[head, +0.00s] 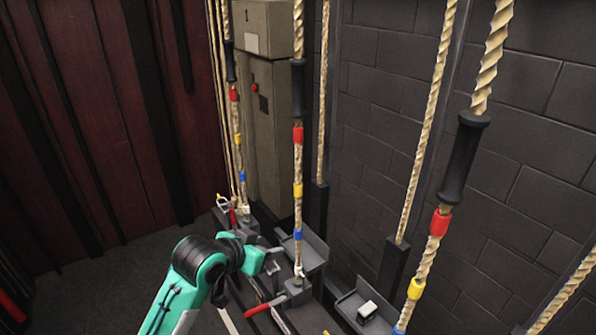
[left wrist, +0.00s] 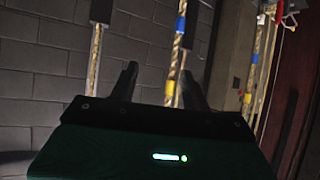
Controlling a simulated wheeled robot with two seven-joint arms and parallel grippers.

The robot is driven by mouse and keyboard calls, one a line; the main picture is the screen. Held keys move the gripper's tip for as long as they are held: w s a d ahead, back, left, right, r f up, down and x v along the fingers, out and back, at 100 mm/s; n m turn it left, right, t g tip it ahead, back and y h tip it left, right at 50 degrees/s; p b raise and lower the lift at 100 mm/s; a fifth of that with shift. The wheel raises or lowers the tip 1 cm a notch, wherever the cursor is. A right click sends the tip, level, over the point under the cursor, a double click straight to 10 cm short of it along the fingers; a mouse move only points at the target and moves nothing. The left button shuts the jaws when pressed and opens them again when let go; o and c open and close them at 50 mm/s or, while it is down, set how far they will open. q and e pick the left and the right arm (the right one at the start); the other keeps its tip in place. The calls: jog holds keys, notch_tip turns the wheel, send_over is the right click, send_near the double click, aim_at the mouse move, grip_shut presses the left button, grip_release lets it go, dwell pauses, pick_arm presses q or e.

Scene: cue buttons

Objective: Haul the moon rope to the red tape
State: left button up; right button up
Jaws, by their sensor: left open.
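Several tan ropes hang in a row along the wall. The middle rope (head: 298,160) has a black sleeve, then red tape (head: 298,135), yellow tape (head: 297,190) and blue tape (head: 298,234). A near right rope (head: 427,262) and a far left rope (head: 235,120) carry the same bands. No moon mark is legible, so I cannot tell which is the moon rope. My left gripper (head: 262,261) is low, left of the middle rope. In the left wrist view its fingers (left wrist: 160,82) are apart, and a rope with yellow tape (left wrist: 171,88) shows between them; contact is unclear. My right gripper is not in view.
Grey brackets and levers with red handles (head: 264,307) stand at the ropes' feet. A grey cabinet (head: 268,130) stands behind the ropes. A dark block wall (head: 540,130) bounds the right, and a dark red curtain (head: 100,120) the left. The floor at left is clear.

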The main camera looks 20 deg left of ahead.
pick_arm(q)
jog(key=w+a+r+t+h, duration=0.15)
jog(key=w+r, duration=0.25)
jog(key=r, duration=0.4)
jog(key=w+r+t, duration=0.2)
jog(key=w+r, duration=0.1)
jog(key=r, duration=0.4)
jog(key=m+t+h, duration=0.1)
jog(key=t+h, duration=0.1)
send_near(294, 86)
jog(key=p+x, duration=0.7)
jog(key=x, duration=0.3)
jog(key=shift+w+d, duration=0.1)
jog(key=shift+w, duration=0.2)
jog(key=shift+w+d+f, duration=0.2)
jog(key=shift+w, duration=0.2)
grip_shut()
